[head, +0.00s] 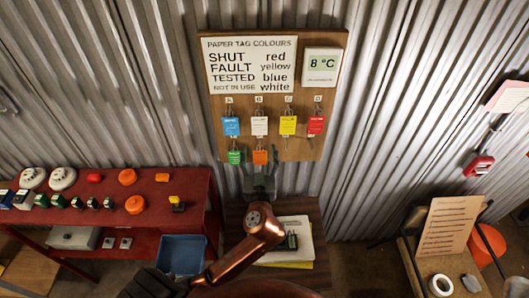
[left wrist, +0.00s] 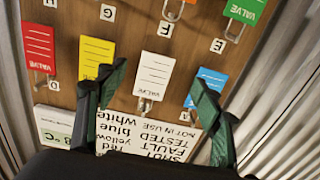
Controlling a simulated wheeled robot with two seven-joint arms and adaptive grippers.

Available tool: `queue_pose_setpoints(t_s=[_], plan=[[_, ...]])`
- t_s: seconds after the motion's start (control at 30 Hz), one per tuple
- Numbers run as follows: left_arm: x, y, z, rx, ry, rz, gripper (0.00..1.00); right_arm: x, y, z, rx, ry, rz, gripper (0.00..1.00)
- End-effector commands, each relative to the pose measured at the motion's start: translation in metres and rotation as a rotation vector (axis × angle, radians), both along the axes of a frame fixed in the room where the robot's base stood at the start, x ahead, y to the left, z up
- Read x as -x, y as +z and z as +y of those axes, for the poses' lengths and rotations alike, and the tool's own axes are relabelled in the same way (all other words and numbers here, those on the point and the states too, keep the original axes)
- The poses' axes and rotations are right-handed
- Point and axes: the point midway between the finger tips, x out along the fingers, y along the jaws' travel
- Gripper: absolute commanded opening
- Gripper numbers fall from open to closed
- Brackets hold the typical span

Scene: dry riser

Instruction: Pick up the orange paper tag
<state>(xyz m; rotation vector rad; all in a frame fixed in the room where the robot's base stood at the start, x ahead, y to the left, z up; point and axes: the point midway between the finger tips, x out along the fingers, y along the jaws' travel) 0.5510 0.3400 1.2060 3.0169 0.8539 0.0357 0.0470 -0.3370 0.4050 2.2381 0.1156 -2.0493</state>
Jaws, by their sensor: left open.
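The orange paper tag (head: 260,157) hangs in the lower row of the wooden board (head: 309,150), right of the green tag (head: 235,157) and below the white tag (head: 260,126). In the left wrist view, only a sliver of the orange tag (left wrist: 190,1) shows at the top edge. My left gripper (head: 260,180) is just below the orange tag in the head view, open and apparently empty. In the left wrist view its fingers (left wrist: 159,72) spread in front of the board, on either side of the white tag. My right gripper is not in view.
Blue (head: 231,126), yellow (head: 288,126) and red (head: 316,125) tags hang beside the white one. A colour sign (head: 250,65) and thermometer (head: 322,67) are above. A red bench (head: 100,195) stands left; a blue bin (head: 181,254) is below.

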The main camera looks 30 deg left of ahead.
Motion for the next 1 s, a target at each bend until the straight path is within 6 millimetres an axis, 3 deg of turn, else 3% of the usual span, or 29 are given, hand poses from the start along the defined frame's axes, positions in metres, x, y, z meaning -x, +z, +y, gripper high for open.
queue_pose_setpoints(t_s=[0.17,0.4,0.7,0.83,1.0], plan=[[-0.002,-0.021,-0.003,0.000,-0.005,0.006,0.61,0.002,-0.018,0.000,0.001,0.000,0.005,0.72],[-0.004,-0.052,-0.003,0.001,-0.005,0.013,0.61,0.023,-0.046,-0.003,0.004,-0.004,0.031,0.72],[-0.005,-0.104,-0.001,0.000,-0.001,0.027,0.61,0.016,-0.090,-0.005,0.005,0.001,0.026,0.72],[-0.006,-0.113,-0.001,-0.001,-0.001,0.030,0.61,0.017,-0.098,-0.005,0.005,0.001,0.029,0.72],[-0.019,-0.111,0.006,-0.004,-0.002,0.030,0.61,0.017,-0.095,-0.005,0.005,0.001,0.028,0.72]])
